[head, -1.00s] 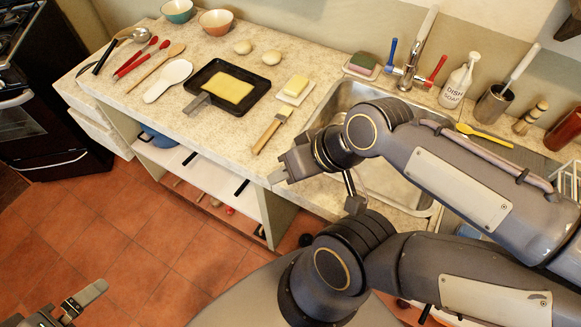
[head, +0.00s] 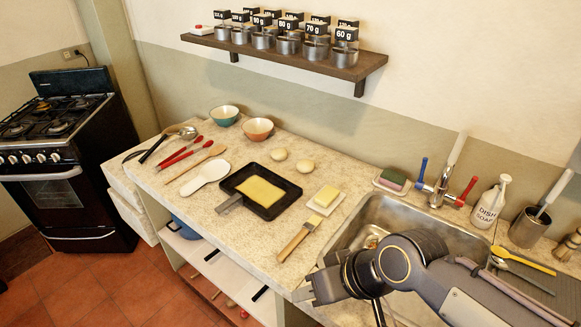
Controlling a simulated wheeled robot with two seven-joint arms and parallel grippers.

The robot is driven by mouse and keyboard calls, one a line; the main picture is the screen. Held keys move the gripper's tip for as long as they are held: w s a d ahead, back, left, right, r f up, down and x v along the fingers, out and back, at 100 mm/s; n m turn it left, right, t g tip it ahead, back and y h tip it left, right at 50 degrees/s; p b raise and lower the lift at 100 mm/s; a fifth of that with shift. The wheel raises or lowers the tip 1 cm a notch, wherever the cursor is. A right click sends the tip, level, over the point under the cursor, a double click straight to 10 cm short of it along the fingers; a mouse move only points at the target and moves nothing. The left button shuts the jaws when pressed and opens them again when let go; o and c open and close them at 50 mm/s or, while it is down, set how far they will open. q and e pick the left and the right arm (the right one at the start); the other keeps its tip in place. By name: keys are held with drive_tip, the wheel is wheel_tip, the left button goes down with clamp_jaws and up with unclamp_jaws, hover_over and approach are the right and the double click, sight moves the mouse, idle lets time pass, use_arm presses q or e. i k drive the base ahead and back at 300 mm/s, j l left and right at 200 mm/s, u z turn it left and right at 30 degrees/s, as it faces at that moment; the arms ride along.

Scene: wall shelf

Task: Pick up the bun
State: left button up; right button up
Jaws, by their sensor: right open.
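Two small round pale buns lie side by side on the counter behind the black pan: a left bun (head: 278,154) and a right bun (head: 305,166). Nothing covers them. My right gripper (head: 306,289) is at the counter's front edge, below and in front of the buns and well apart from them. It is open, and I see nothing between its fingers. My left gripper is out of view.
A black pan (head: 286,205) with a yellow slab stands in front of the buns. Bowls (head: 258,129) stand behind left. A wall shelf (head: 345,68) with weight-labelled pots hangs above.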

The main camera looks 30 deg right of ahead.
sight(304, 166)
drive_tip(key=i+j+z, duration=0.15)
drive_tip(key=z, duration=0.3)
drive_tip(key=i+j+z, duration=0.1)
drive_tip(key=z, duration=0.3)
drive_tip(key=i+j, duration=0.2)
drive_tip(key=i+j+z, duration=0.15)
drive_tip(key=j, duration=0.25)
drive_tip(key=i+j, duration=0.3)
drive_tip(key=i+j+z, duration=0.15)
drive_tip(key=j, duration=0.25)
drive_tip(key=i+j, duration=0.2)
drive_tip(key=j, duration=0.15)
drive_tip(key=i+j+z, duration=0.15)
drive_tip(key=j, duration=0.2)
